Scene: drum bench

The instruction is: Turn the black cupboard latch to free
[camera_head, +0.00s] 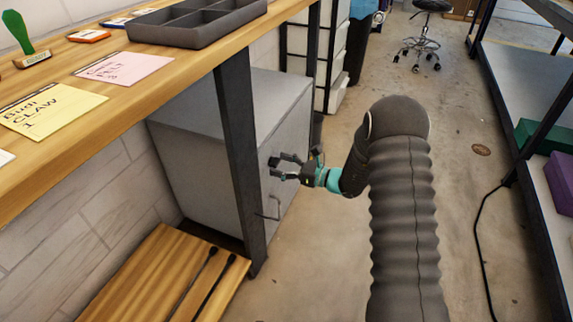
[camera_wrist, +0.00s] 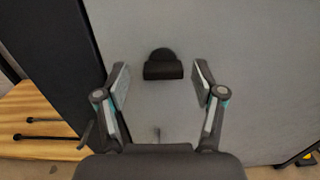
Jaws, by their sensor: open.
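The black cupboard latch (camera_wrist: 163,66) is a small dark piece with a rounded top and a wide bar below. It sits on the grey cupboard door (camera_wrist: 240,130) in the wrist view. My gripper (camera_wrist: 161,82) is open, with one finger to the left and one to the right of the latch, apart from it. In the head view my gripper (camera_head: 286,165) is in front of the door of the grey cupboard (camera_head: 190,160) under the bench. The latch is not clear in the head view.
A door handle (camera_head: 272,208) is low on the cupboard. A dark bench leg (camera_head: 240,150) stands at the cupboard's left. Two black mallets (camera_head: 208,280) lie on a low wooden shelf (camera_head: 150,275).

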